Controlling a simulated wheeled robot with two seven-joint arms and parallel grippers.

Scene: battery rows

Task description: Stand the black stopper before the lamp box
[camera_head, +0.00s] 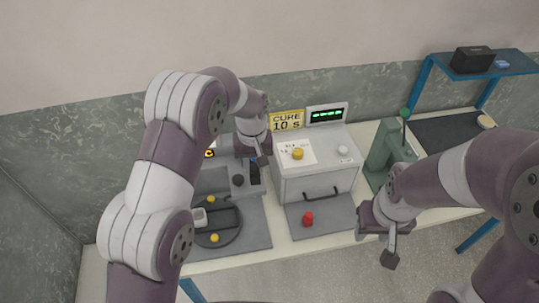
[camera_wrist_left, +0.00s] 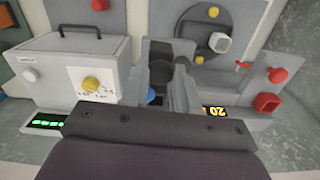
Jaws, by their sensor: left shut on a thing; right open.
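The black stopper (camera_head: 238,180) is a small dark round piece. In the left wrist view it appears as a dark shape (camera_wrist_left: 184,66) between the fingers. My left gripper (camera_head: 251,177) is shut on it, at the grey machine left of the white box; its lower part is partly hidden. The lamp box seems to be the white box (camera_head: 318,180) with a dark handle and green display, beside a "CURE 10 s" sign (camera_head: 287,120); it also shows in the left wrist view (camera_wrist_left: 75,68). My right gripper (camera_head: 377,245) is open and empty, over the table's front edge.
A red piece (camera_head: 308,219) stands on the grey mat (camera_head: 333,222) before the white box. Yellow and white knobs lie on its top. A round dark plate (camera_head: 222,236) with yellow pieces is at left. A green press (camera_head: 390,150) and blue shelf (camera_head: 510,62) stand at right.

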